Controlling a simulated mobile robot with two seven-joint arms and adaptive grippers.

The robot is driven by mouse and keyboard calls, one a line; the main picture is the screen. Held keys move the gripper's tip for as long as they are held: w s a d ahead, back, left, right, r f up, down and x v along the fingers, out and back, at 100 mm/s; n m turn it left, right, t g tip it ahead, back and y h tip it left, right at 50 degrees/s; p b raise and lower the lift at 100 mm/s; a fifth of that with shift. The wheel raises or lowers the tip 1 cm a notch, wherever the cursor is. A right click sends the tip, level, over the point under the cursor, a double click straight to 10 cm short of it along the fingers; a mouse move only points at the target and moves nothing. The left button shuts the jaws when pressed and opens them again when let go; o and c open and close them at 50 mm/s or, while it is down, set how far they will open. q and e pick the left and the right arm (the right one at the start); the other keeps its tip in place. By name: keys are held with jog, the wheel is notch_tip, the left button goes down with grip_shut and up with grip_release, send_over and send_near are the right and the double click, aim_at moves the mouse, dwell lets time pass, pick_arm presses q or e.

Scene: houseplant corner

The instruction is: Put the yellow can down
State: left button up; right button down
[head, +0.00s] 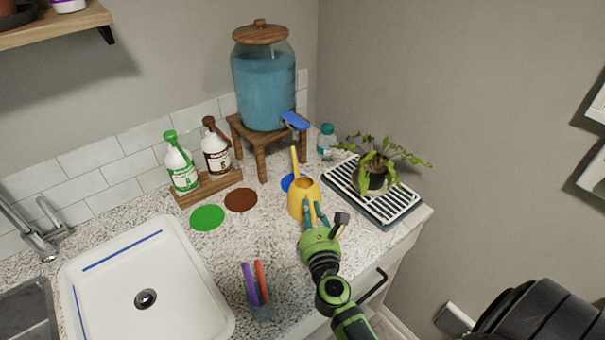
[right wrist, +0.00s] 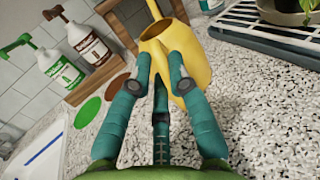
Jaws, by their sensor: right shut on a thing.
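The yellow can (head: 301,196), a watering can with a spout, is upright or nearly so near the right of the counter. It also shows in the right wrist view (right wrist: 188,62). My right gripper (head: 315,213) is shut on the can's near side; its teal fingers (right wrist: 162,82) press at the can in the wrist view. I cannot tell whether the can's base touches the counter. A blue disc (head: 287,183) lies on the counter just behind the can, partly hidden by it. My left gripper is not in view.
A plant (head: 377,176) stands on a slatted tray (head: 397,203) to the right. A blue-filled dispenser (head: 263,90) on a wooden stand is behind. Purple and red sticks (head: 255,284) stand in front.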

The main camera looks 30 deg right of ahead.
aim_at(302, 179)
jog(key=x, duration=0.9)
jog(key=b+x, duration=0.1)
jog(key=x, duration=0.1)
jog(key=shift+w+d+f+b, duration=0.1)
jog(key=shift+w+f+b, duration=0.25)
jog(key=shift+w+b, duration=0.05)
jog(key=shift+f, duration=0.1)
jog(key=shift+s, duration=0.15)
jog(key=c, duration=1.2)
grip_release()
jog(key=v, duration=1.2)
